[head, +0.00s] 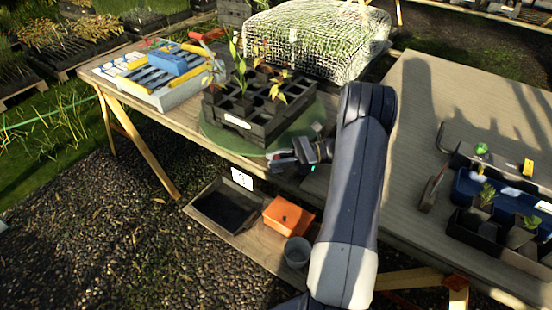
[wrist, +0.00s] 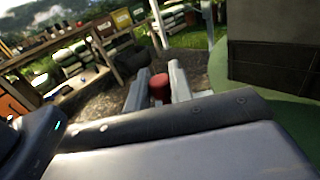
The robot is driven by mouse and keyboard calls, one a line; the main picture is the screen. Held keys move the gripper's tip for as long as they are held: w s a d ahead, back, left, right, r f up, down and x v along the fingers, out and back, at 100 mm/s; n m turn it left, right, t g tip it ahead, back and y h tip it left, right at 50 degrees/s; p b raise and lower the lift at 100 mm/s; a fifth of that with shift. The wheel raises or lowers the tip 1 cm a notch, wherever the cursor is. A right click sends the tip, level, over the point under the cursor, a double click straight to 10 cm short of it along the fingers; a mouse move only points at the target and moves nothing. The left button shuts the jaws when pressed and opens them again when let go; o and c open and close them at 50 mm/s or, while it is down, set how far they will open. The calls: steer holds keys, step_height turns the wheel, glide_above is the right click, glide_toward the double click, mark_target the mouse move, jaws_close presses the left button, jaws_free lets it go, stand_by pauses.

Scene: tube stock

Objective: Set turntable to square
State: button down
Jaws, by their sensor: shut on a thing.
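The green round turntable (head: 225,137) lies on the wooden bench, and its edge also shows at the right of the wrist view (wrist: 292,112). A black celled tray (head: 262,122) with a white label stands on it, holding a few leafy seedlings. The tray looks turned at an angle to the bench edge. My gripper (head: 283,159) is at the turntable's front right rim. In the wrist view my gripper (wrist: 158,92) has its two pale fingers on either side of a red knob (wrist: 160,86) and is shut on it. How the knob joins the turntable is hidden.
A grey tray (head: 160,96) with blue and yellow parts is left of the turntable. A mesh-covered crate (head: 318,42) stands close behind. An orange box (head: 288,217) and grey pot (head: 296,252) are below. A right-hand table (head: 425,100) carries blue and black trays.

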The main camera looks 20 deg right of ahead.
steer(key=shift+d, duration=0.15)
steer(key=c, duration=1.5)
jaws_free()
steer(key=shift+s+d, duration=0.1)
steer(key=shift+d, duration=0.1)
steer(key=shift+o, duration=1)
steer(key=shift+p+v, duration=1.1)
steer(key=shift+v, duration=4.25)
steer(key=shift+a, duration=0.15)
